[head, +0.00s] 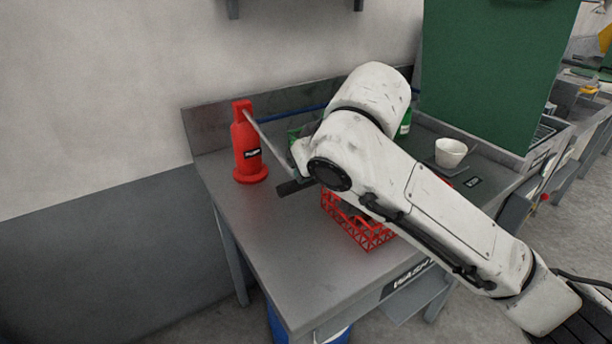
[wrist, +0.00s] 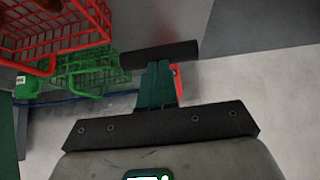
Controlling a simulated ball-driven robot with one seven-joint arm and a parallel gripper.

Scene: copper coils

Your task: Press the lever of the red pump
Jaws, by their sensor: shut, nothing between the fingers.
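The red pump (head: 248,152) stands upright at the left back of the grey metal table. Its lever is a thin grey rod (head: 268,144) slanting down to the right from the pump's top to a black grip (head: 293,186). In the wrist view the black grip (wrist: 182,53) lies crosswise just beyond the tips of my gripper (wrist: 158,64). My gripper is shut and empty, with its fingers pressed together. I cannot tell whether the tips touch the grip. A small red piece (wrist: 177,80), probably the pump, shows behind the fingers. My arm mostly hides my gripper in the head view.
A red basket (head: 362,236) stands on the table below my arm, and a green basket (wrist: 92,78) is near it. A white cup (head: 450,152) and a green bottle (head: 405,122) stand farther right. The front left of the table is clear. A wall is behind.

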